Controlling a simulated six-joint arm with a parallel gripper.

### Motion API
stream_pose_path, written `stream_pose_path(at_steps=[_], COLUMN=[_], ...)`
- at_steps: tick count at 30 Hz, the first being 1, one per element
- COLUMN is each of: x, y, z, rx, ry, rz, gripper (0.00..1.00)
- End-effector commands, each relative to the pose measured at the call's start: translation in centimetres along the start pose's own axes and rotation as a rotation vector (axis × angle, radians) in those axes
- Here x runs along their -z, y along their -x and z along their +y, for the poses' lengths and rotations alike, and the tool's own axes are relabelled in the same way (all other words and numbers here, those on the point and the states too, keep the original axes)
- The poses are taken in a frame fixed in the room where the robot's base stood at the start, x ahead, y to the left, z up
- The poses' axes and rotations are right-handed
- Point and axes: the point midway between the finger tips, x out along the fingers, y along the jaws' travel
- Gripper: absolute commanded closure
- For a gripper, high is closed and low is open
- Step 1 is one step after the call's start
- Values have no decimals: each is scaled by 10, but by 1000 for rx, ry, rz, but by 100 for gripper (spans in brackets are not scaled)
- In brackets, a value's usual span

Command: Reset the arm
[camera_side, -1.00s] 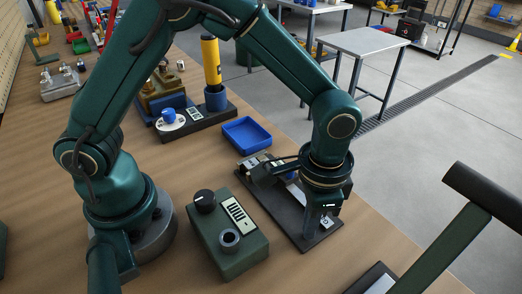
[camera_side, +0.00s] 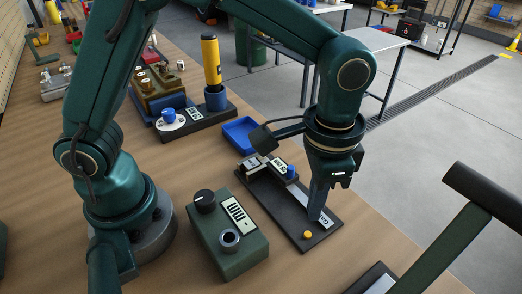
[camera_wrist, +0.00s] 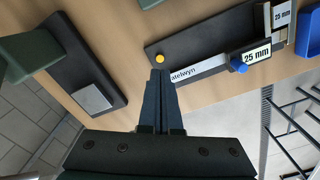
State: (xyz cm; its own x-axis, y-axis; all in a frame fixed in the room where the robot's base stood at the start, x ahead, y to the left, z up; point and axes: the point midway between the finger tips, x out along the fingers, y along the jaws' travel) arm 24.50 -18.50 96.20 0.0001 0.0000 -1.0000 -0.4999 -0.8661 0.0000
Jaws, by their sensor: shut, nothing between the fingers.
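My gripper (camera_side: 318,214) points down above the black plate (camera_side: 270,202), with its fingers closed together and nothing visible between them. In the wrist view the fingertips (camera_wrist: 160,74) show just beside a yellow button (camera_wrist: 160,59) and the end of a white lettered strip (camera_wrist: 200,67). The button also shows in the side view (camera_side: 308,234). A block with a "25 mm" label (camera_wrist: 257,56) and a blue knob (camera_wrist: 239,70) sits farther along the plate. The exact gap between fingertips and plate is hard to tell.
A green box (camera_side: 229,240) with a black dial and round socket stands left of the plate. A blue tray (camera_side: 241,133) lies behind it. A black stand (camera_side: 199,127) with a yellow cylinder (camera_side: 211,59) is farther back. A dark post (camera_side: 440,247) rises at the front right.

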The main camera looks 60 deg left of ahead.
Motion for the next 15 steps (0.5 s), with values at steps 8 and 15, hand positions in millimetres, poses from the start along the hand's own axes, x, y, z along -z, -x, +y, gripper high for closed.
stream_pose_path(at_steps=[8,15], x=[6,-22], y=[24,83], z=[-18,-58], rx=[3,27], ry=[56,207], rz=[75,240], gripper=[100,100])
